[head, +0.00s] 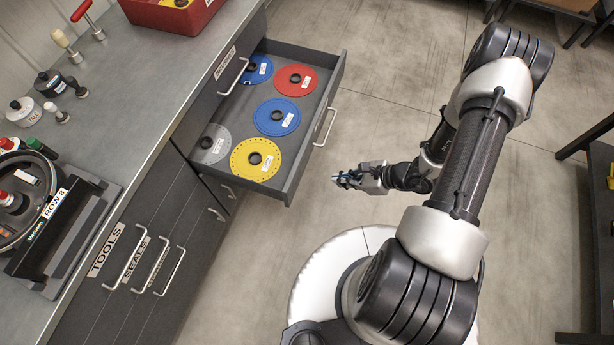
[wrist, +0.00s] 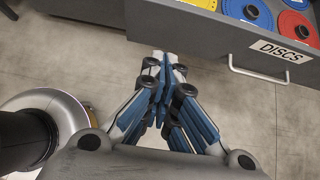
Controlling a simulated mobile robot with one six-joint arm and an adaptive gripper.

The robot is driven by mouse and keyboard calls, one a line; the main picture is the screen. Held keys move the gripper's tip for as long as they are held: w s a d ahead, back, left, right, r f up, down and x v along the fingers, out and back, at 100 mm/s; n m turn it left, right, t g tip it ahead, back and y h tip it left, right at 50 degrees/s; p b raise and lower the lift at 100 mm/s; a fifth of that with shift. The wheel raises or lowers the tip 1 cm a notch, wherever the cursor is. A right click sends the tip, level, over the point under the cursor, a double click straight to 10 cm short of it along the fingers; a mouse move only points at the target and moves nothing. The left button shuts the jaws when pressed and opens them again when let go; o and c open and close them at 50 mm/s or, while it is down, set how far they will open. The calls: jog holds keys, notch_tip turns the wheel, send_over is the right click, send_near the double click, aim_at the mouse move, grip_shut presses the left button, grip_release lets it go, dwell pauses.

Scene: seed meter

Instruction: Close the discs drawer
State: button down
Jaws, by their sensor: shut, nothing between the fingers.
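The discs drawer (head: 291,190) is pulled out from the grey cabinet in the head view. Its front panel (wrist: 215,30) crosses the top of the wrist view, with a DISCS label and a metal bar handle (wrist: 258,72). Inside lie several flat discs: blue, red, yellow and grey, such as the yellow disc (head: 256,159). My gripper (head: 340,179) is shut and empty, in front of the drawer and apart from it. In the wrist view its fingertips (wrist: 164,58) point toward the drawer front, to the left of the handle.
The counter (head: 110,110) holds a seed meter on a stand (head: 40,215), small bottles and a red bin (head: 172,14). Below are shut drawers with handles, including the TOOLS drawer (head: 108,265). Open floor (head: 400,100) lies right of the drawer. A dark table stands at the right edge.

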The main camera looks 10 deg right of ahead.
jog(key=b, duration=0.3)
send_near(296, 179)
notch_tip(296, 179, down, 4)
jog(key=a, duration=0.1)
jog(key=w+a, duration=0.1)
jog(key=a+r, duration=0.1)
jog(key=shift+w+b, duration=0.3)
jog(key=shift+a, duration=0.1)
